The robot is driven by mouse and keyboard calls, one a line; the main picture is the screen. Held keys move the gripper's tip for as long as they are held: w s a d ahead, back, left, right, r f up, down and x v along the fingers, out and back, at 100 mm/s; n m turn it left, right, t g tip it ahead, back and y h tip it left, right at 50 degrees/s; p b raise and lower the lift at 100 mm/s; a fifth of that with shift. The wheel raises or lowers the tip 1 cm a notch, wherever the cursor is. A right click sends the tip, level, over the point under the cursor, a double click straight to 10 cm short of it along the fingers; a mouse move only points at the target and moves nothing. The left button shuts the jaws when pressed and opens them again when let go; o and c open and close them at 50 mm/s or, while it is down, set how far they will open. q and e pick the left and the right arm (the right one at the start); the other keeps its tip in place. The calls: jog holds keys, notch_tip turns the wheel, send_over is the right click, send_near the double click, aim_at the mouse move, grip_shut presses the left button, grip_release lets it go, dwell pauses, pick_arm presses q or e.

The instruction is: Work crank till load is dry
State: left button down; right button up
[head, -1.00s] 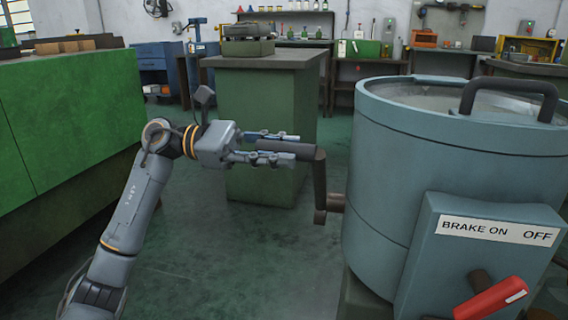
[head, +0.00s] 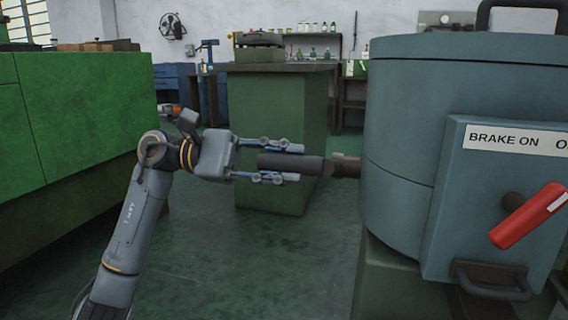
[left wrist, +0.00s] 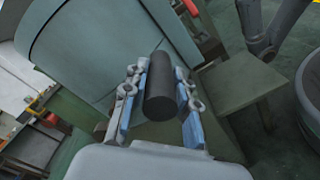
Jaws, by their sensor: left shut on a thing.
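My left gripper (head: 288,163) is shut on the dark crank handle (head: 296,162), with a finger along its upper and lower sides in the head view. In the left wrist view the handle (left wrist: 160,92) lies between the two blue-padded fingers. The crank's brown shaft (head: 346,166) enters the left side of the blue-grey drum (head: 410,110). The crank arm is mostly hidden behind the handle. The drum's inside and load are out of sight. The red brake lever (head: 528,216) slants up right on the front box (head: 470,190), below a "BRAKE ON" label (head: 513,140). My right gripper is not in view.
A dark bar handle (head: 492,290) sits low on the drum's front. A green cabinet (head: 280,135) stands behind the gripper and a long green counter (head: 80,110) runs along the left. Open floor (head: 220,260) lies between counter and drum.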

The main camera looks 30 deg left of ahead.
pick_arm(q)
jog(key=shift+s+f, duration=0.1)
jog(key=shift+f, duration=0.15)
jog(key=c, duration=1.1)
grip_release()
jog(key=shift+o, duration=0.2)
jog(key=shift+a, duration=0.1)
jog(key=v, duration=1.1)
jog(key=shift+a, duration=0.4)
jog(key=shift+s, duration=0.1)
